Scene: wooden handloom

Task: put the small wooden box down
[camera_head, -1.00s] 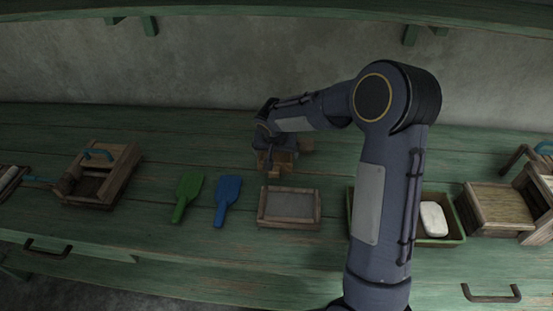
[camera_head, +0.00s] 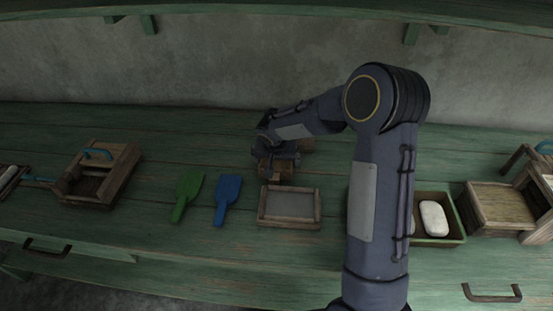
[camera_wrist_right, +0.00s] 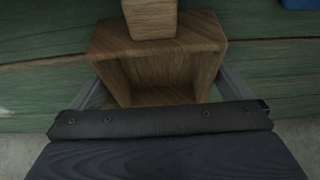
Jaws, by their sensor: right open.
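The small wooden box (camera_head: 270,169) is at the middle of the green bench, behind the shallow wooden tray, partly covered by my right gripper (camera_head: 279,158). In the right wrist view the box (camera_wrist_right: 204,52) shows its hollow, open side, and a lighter wooden block or knob (camera_wrist_right: 150,18) projects at its far side. The fingers of my right gripper (camera_wrist_right: 160,84) are open, one on each side of the box. Green planks show close around it, but I cannot tell whether its underside fully touches them. My left gripper is not in view.
The shallow wooden tray (camera_head: 290,223) lies in front. A blue scoop (camera_head: 228,198) and a green scoop (camera_head: 188,193) lie left of it. A green-rimmed tray (camera_head: 455,241) holding a white bar (camera_head: 433,218) is at right. The bench behind the scoops is clear.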

